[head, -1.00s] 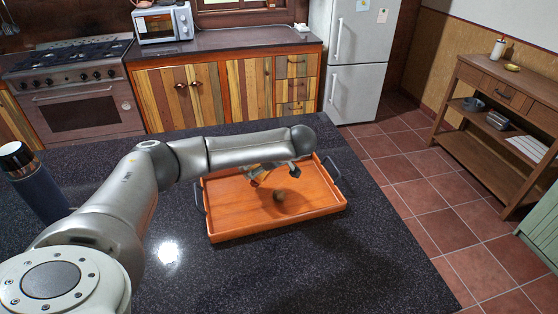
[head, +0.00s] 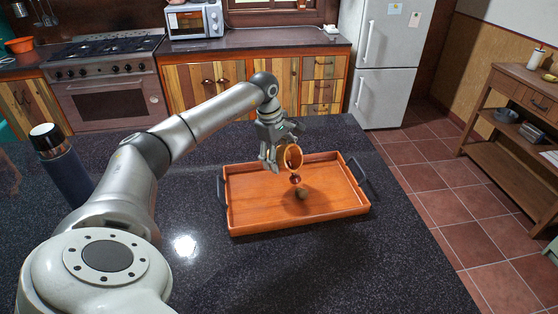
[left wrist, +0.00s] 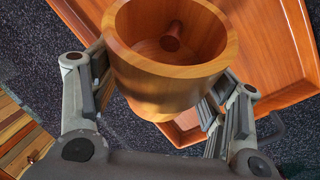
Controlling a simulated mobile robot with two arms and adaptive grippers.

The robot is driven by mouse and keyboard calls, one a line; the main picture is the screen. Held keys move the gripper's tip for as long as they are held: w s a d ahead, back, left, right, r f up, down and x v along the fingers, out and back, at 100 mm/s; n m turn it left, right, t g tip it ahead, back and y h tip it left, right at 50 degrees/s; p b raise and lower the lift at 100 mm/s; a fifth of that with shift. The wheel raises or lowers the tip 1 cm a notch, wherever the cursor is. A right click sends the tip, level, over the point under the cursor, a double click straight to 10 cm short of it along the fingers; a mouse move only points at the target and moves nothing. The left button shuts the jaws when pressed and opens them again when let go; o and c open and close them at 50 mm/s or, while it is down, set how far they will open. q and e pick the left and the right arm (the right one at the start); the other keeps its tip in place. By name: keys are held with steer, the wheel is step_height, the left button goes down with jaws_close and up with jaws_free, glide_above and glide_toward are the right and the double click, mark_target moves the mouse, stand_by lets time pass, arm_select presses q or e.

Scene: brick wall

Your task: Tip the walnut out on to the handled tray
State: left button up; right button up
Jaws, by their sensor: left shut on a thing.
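My left gripper (head: 271,145) is shut on a wooden cup (head: 292,157) and holds it tilted above the tray, its round opening in sight. The cup (left wrist: 170,85) fills the top middle of the left wrist view, between the fingers (left wrist: 165,105). A small rounded brown shape shows inside; I cannot tell what it is. My right gripper is out of view.
The tray stands on a dark speckled counter (head: 330,265) with clear room in front. A dark blue flask (head: 66,172) stands at the left, beside my arm. The counter's right edge drops to a tiled floor. A stove, cabinets and a fridge are behind.

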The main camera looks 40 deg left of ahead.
mark_target(285, 147)
arm_select(q)
steer(key=h+b, duration=0.2)
steer(key=h, duration=0.2)
steer(key=shift+d+f+t+b, duration=0.15)
steer(key=shift+d+t+b, duration=0.15)
steer(key=shift+b, duration=0.1)
steer(key=shift+d+r+n+h+b, duration=0.15)
steer(key=shift+r+n+h+b, duration=0.2)
steer(key=shift+h, duration=0.35)
steer(key=h+b, duration=0.1)
steer(key=h, duration=0.1)
steer(key=d+r+h+b, duration=0.1)
steer(key=h+b, duration=0.1)
steer(key=d+r+t+h+b, duration=0.1)
steer(key=b, duration=0.1)
steer(key=shift+w+d+r+h, duration=0.15)
steer(key=shift+w+r+h, duration=0.05)
steer(key=shift+h, duration=0.2)
steer(key=shift+d+r+n+h+b, duration=0.15)
steer(key=shift+r+n+h+b, duration=0.1)
steer(key=shift+r+h+b, duration=0.15)
